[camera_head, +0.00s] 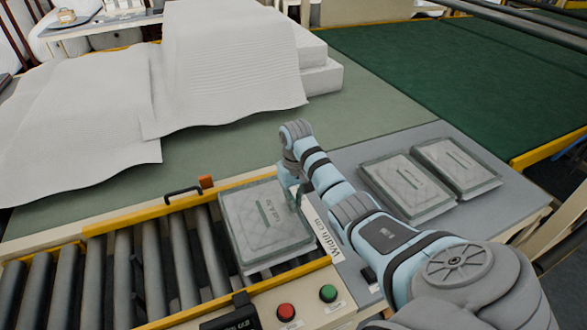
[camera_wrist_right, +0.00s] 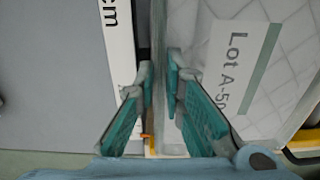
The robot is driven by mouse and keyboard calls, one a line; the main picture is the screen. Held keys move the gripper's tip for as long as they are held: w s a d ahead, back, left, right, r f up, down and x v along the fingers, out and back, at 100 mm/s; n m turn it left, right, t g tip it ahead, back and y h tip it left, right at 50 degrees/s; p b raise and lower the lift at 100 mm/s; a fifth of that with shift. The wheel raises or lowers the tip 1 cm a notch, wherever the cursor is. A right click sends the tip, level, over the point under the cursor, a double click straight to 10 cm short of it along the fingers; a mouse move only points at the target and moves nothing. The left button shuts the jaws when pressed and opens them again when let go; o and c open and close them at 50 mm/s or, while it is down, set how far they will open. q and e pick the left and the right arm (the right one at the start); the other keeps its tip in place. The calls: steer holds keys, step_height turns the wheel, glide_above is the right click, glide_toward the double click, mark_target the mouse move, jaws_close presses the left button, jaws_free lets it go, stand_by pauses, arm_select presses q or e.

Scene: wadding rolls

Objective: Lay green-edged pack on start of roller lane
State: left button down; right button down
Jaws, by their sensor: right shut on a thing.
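The green-edged pack (camera_head: 262,225) is a flat, quilted, clear-wrapped pack with a printed lot label. It is at the right end of the roller lane (camera_head: 123,265), over the rollers and close to level. I cannot tell whether its underside touches them. My right gripper (camera_head: 298,197) is shut on the pack's right edge. In the right wrist view the two teal-padded fingers (camera_wrist_right: 161,82) pinch that edge, with the pack (camera_wrist_right: 265,70) and its "Lot A-50" label on the right. My left gripper is not in view.
Two similar packs (camera_head: 405,188) (camera_head: 457,167) lie on the grey table (camera_head: 350,160) at right. White wadding sheets (camera_head: 210,70) cover the green surface behind. A black handle (camera_head: 183,190) is on the lane's back rail. Red (camera_head: 286,312) and green (camera_head: 328,293) buttons are in front.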

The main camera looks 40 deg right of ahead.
steer(key=shift+f, duration=0.3)
steer(key=c, duration=1.7)
jaws_free()
steer(key=shift+r, duration=0.15)
